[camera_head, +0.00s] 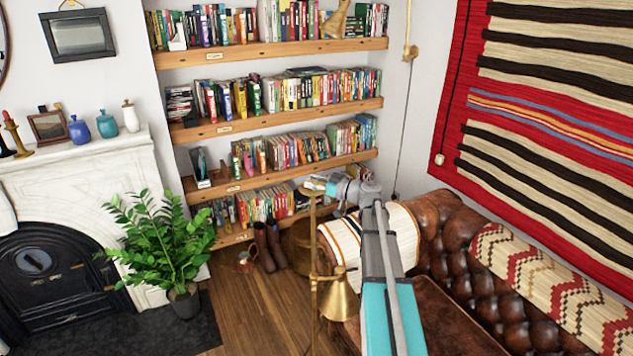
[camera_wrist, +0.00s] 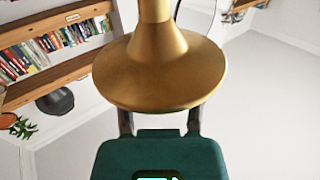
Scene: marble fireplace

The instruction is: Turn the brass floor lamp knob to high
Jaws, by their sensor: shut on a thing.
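The brass floor lamp (camera_head: 341,299) stands in front of the sofa in the head view, with a thin upright pole and a hanging bell-shaped shade. My gripper (camera_head: 314,186) is at the top of the pole, well above the shade. In the wrist view, a flared brass piece (camera_wrist: 160,75), which looks like the lamp knob, fills the middle. The fingers of my gripper (camera_wrist: 159,115) pass behind its wide rim, one on each side, and are shut on it. The fingertips and contact points are hidden. I cannot tell the knob's setting.
A brown leather sofa (camera_head: 455,262) with patterned throws is at the right. Bookshelves (camera_head: 280,103) stand behind the lamp. Boots (camera_head: 268,247) and a leafy plant (camera_head: 163,245) are on the left.

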